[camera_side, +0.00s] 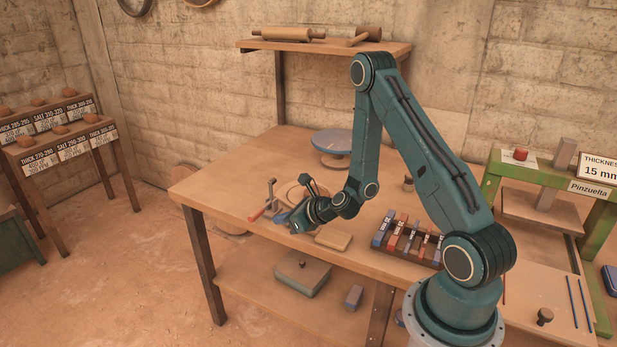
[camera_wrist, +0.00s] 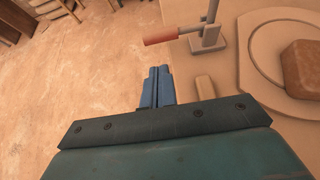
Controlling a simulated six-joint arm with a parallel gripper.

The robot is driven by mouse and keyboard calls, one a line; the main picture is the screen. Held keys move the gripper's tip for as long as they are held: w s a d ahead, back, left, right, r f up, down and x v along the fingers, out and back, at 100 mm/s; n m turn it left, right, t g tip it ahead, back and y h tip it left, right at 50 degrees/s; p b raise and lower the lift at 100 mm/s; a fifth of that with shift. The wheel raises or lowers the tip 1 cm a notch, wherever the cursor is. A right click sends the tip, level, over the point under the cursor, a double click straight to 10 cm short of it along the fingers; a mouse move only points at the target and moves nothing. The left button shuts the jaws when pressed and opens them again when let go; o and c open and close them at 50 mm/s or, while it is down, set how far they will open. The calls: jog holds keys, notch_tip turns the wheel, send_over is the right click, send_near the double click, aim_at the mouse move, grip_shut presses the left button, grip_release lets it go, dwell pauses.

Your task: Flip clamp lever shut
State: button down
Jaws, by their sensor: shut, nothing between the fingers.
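The clamp lever (camera_wrist: 162,36) has a red grip and sticks out to the left from a grey clamp post and base (camera_wrist: 207,38) on the table. In the side view the red-gripped lever (camera_side: 257,214) points down and left past the table's front-left edge. My gripper (camera_side: 295,229) is shut and empty, just right of the lever and apart from it. In the wrist view the blue fingers of my gripper (camera_wrist: 155,72) are together, below the red grip in the picture, with a gap between. The far side of the clamp is partly hidden by my wrist in the side view.
A small wooden block (camera_wrist: 204,88) sits near the table edge. Open floor lies left of the table.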

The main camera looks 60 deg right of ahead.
jog(key=shift+x, duration=3.95)
